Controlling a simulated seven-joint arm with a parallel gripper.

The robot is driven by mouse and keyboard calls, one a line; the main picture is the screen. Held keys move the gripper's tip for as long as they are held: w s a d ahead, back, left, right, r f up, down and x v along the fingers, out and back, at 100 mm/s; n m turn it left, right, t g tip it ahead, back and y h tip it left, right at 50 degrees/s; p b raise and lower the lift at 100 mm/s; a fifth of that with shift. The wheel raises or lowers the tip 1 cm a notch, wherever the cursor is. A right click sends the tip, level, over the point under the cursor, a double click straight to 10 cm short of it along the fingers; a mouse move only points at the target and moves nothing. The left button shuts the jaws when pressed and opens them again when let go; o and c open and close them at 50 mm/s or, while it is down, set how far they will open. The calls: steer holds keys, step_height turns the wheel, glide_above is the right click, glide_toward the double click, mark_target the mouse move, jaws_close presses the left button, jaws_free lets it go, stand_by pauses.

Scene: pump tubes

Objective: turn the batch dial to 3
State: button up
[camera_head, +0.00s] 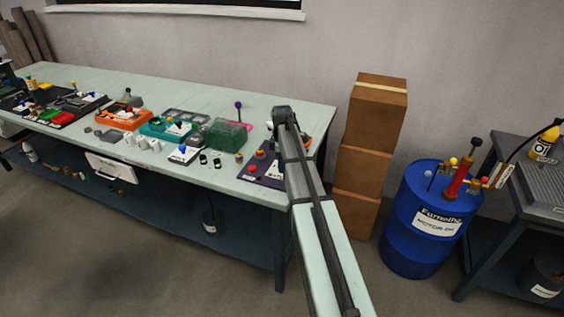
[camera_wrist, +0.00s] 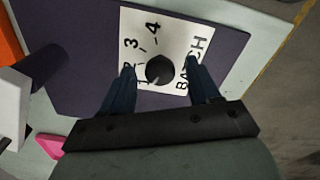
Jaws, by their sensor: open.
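The batch dial (camera_wrist: 160,69) is a round black knob on a white plate (camera_wrist: 181,22) printed with BATCH and the numbers 1 to 4. A small pale mark on the knob seems to point to the lower left, near the 1. The plate sits on a dark purple panel (camera_wrist: 80,45), which also shows in the head view (camera_head: 262,167) at the bench's right end. My gripper (camera_wrist: 160,65) is open, one finger on each side of the dial. I cannot tell whether the fingers touch it. In the head view my arm hides the dial and gripper.
Left of the panel on the bench (camera_head: 180,92) stand a green clear box (camera_head: 226,134), a purple-knobbed lever (camera_head: 238,106) and several coloured devices. Cardboard boxes (camera_head: 375,115) and a blue drum (camera_head: 420,240) stand on the floor to the right.

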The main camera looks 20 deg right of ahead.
steer(key=c, duration=1)
steer(key=shift+c, duration=0.2)
steer(key=shift+m, duration=0.3)
steer(key=m, duration=0.3)
steer(key=shift+m, duration=0.3)
steer(key=m, duration=0.4)
steer(key=shift+m, duration=0.3)
steer(key=m, duration=0.4)
steer(key=shift+m, duration=2.5)
